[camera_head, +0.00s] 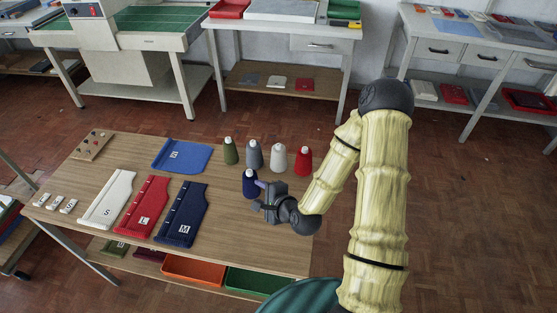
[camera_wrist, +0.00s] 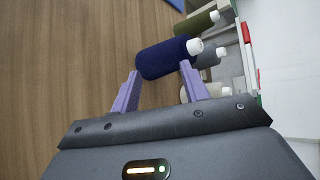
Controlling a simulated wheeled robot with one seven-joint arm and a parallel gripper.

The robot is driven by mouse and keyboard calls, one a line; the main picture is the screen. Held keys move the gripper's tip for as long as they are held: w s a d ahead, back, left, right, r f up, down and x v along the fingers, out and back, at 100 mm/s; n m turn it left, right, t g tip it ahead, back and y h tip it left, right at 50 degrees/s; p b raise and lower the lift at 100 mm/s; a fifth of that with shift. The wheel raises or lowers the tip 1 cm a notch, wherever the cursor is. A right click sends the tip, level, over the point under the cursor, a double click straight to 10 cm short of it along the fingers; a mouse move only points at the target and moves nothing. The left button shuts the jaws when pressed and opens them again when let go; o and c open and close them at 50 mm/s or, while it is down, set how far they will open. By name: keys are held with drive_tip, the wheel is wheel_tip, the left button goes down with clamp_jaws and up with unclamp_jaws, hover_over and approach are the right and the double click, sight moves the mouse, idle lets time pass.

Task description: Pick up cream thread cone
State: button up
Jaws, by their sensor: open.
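The cream thread cone (camera_head: 279,160) stands upright near the table's far right, between the grey-blue cone (camera_head: 254,157) and the red cone (camera_head: 303,162). In the wrist view the cream cone (camera_wrist: 214,90) is partly hidden behind my right-hand finger. My gripper (camera_head: 258,194) is open and empty, low over the table, nearer the front than the cream cone. A navy cone (camera_head: 250,184) stands just beyond my fingertips. In the wrist view the navy cone (camera_wrist: 160,59) lies ahead of the gap between the purple fingers; contact cannot be told.
An olive cone (camera_head: 230,152) stands left of the grey-blue one. Folded items lie on the left: blue (camera_head: 182,156), white (camera_head: 107,198), red (camera_head: 142,207) and navy (camera_head: 182,213). The wooden table (camera_head: 225,244) has bare room at its front right.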

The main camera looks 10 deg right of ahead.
sight(279, 148)
drive_tip(key=m, duration=0.1)
drive_tip(key=m+t, duration=0.1)
drive_tip(key=m, duration=0.1)
drive_tip(key=shift+w+f, duration=0.1)
drive_tip(key=shift+w, duration=0.15)
drive_tip(key=shift+w+d+m+t, duration=0.15)
drive_tip(key=shift+m+t, duration=0.25)
drive_tip(key=shift+m, duration=0.2)
drive_tip(key=shift+w+d+m+t, duration=0.15)
drive_tip(key=shift+m+t, duration=0.25)
drive_tip(key=shift+m, duration=0.2)
drive_tip(key=d+r+m+t+h+b, duration=0.1)
drive_tip(key=d+m+t+h, duration=0.3)
drive_tip(key=m, duration=1)
drive_tip(key=d+r+h, duration=0.1)
drive_tip(key=d+h, duration=0.1)
drive_tip(key=h, duration=0.1)
drive_tip(key=shift+d+r+m, duration=0.15)
drive_tip(key=shift+d+m, duration=0.15)
drive_tip(key=shift+d, duration=0.1)
drive_tip(key=shift+w+b, duration=0.15)
drive_tip(key=shift+b, duration=0.25)
drive_tip(key=w+b, duration=0.1)
drive_tip(key=w, duration=0.2)
drive_tip(key=w+b, duration=0.1)
drive_tip(key=w, duration=0.3)
drive_tip(key=w+d+b, duration=0.1)
drive_tip(key=w+b, duration=0.1)
drive_tip(key=w, duration=0.2)
drive_tip(key=shift+w, duration=0.45)
